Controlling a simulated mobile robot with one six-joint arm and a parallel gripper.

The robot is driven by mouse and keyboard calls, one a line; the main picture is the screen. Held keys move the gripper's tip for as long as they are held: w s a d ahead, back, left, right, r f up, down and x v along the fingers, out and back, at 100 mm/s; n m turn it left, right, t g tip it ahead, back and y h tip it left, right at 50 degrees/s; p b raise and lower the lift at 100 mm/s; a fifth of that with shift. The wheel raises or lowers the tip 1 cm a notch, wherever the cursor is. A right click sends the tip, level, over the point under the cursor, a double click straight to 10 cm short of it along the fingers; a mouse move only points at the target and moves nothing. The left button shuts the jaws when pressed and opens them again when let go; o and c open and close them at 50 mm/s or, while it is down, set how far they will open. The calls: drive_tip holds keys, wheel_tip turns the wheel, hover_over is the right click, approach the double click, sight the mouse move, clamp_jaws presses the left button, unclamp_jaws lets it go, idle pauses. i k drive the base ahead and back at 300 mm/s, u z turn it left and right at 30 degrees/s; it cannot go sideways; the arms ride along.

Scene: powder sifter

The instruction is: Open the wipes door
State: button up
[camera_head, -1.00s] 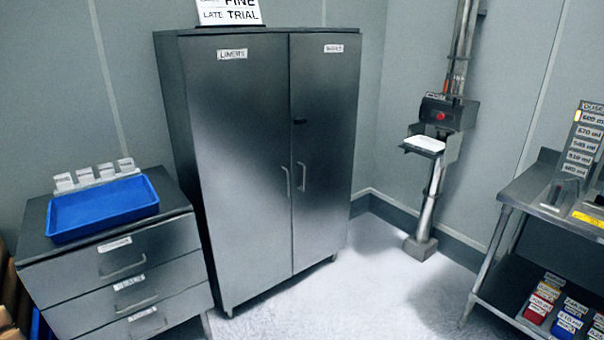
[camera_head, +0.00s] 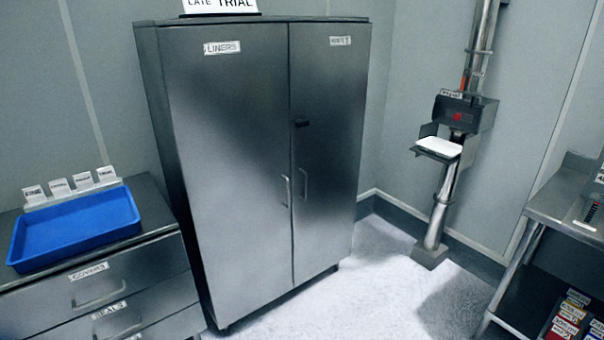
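A tall dark metal cabinet with two doors stands in the middle of the view. Its left door (camera_head: 235,150) is labelled LINERS. Its narrower right door (camera_head: 328,150) carries a small label (camera_head: 340,41) that is too blurred to read surely. Both doors are shut. Each has a vertical bar handle near the centre seam: the left door's handle (camera_head: 287,191) and the right door's handle (camera_head: 303,184). My gripper is not in view.
A drawer unit (camera_head: 95,290) with a blue tray (camera_head: 75,228) on top stands at the left. A post-mounted device with a white pan (camera_head: 439,147) stands at the back right. A metal bench (camera_head: 570,205) is at the right. The floor (camera_head: 400,275) before the cabinet's right side is clear.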

sight(328, 62)
drive_tip(key=u, duration=0.45)
drive_tip(key=i, duration=0.7)
drive_tip(key=u, duration=0.55)
drive_tip(key=i, duration=0.45)
drive_tip(key=u, duration=0.2)
